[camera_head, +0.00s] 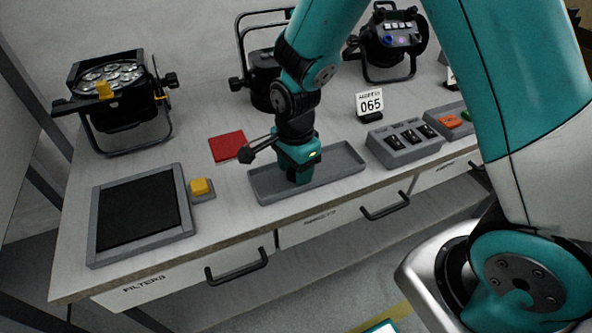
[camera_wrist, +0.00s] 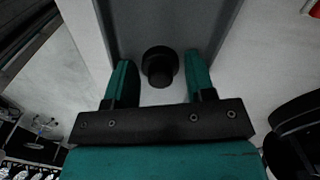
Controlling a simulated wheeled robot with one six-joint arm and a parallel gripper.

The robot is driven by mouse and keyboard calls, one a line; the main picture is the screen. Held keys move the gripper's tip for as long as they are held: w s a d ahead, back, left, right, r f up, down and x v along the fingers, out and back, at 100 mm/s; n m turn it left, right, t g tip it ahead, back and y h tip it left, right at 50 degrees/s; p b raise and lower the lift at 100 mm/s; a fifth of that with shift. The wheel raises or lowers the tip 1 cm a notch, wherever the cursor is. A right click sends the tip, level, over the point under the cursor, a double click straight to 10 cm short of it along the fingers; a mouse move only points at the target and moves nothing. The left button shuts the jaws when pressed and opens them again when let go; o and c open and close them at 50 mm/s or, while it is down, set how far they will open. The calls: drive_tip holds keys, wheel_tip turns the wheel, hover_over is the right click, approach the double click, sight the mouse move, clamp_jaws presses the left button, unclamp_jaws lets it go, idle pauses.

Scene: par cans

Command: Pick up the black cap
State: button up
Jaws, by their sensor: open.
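The black cap (camera_wrist: 160,68) is a small round dark piece with a wider collar and a narrower knob. In the wrist view it is over the grey tray floor, between the two teal fingers of my gripper (camera_wrist: 159,66). The fingers are open, with a gap on each side of the cap. In the head view my gripper (camera_head: 300,176) points down into the shallow grey tray (camera_head: 340,170). The cap cannot be seen there, hidden by the gripper.
A red square (camera_head: 228,146) lies behind the tray, and a dark framed pad (camera_head: 140,217) with a yellow block (camera_head: 201,187) sits to the left. A grey switch box (camera_head: 404,144) and a 065 card (camera_head: 370,104) stand to the right. Stage lamps (camera_head: 112,85) stand behind.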

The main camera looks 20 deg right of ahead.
drive_tip(key=c, duration=0.7)
drive_tip(key=shift+r, duration=0.1)
wheel_tip(320, 180, up, 20)
drive_tip(key=shift+f+p, duration=0.1)
drive_tip(key=shift+p, duration=0.65)
